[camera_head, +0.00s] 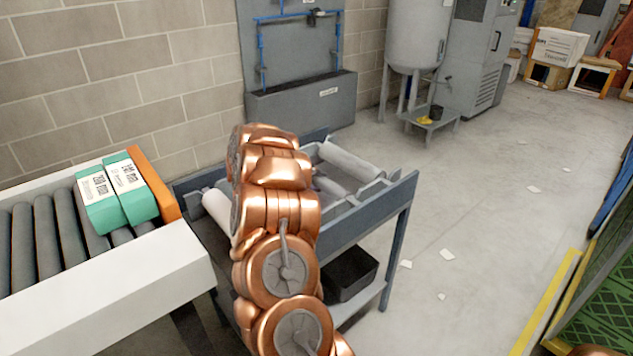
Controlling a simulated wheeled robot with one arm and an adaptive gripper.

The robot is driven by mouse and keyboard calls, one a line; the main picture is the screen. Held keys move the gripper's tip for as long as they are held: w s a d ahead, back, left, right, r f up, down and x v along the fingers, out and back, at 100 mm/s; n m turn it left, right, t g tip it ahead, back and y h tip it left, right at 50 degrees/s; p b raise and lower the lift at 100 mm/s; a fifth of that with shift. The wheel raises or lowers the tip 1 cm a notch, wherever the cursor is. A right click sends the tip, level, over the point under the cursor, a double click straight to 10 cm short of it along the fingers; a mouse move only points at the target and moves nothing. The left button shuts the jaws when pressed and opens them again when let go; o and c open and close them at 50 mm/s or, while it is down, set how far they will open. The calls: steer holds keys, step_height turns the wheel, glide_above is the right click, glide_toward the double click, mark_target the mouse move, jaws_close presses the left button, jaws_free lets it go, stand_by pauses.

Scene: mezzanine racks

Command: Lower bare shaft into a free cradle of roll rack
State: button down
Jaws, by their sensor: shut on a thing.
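The roll rack (398,205) is a blue-grey metal frame on legs in the middle of the view, with a row of cradles along its top. A pale roll (352,161) lies across its far side. The end of another pale cylinder (216,208) shows at the rack's left side, left of my copper arm. A thinner grey bar (330,187) shows between the cradle dividers; I cannot tell whether it is the bare shaft. My arm covers the rack's middle, so the cradles there are hidden. My gripper is hidden behind the arm.
A roller conveyor (150,262) with two green boxes (118,190) and an orange end stop (155,184) stands close at the left. A dark bin (350,272) sits on the rack's lower shelf. Open floor (480,220) lies to the right, with paper scraps.

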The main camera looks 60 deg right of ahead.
steer(key=c, duration=0.5)
jaws_free()
steer(key=shift+c, duration=0.2)
steer(key=v, duration=0.6)
steer(key=shift+a+r, duration=0.15)
steer(key=shift+a, duration=0.05)
steer(key=shift+v, duration=0.8)
steer(key=shift+w+a, duration=0.1)
steer(key=shift+a, duration=0.05)
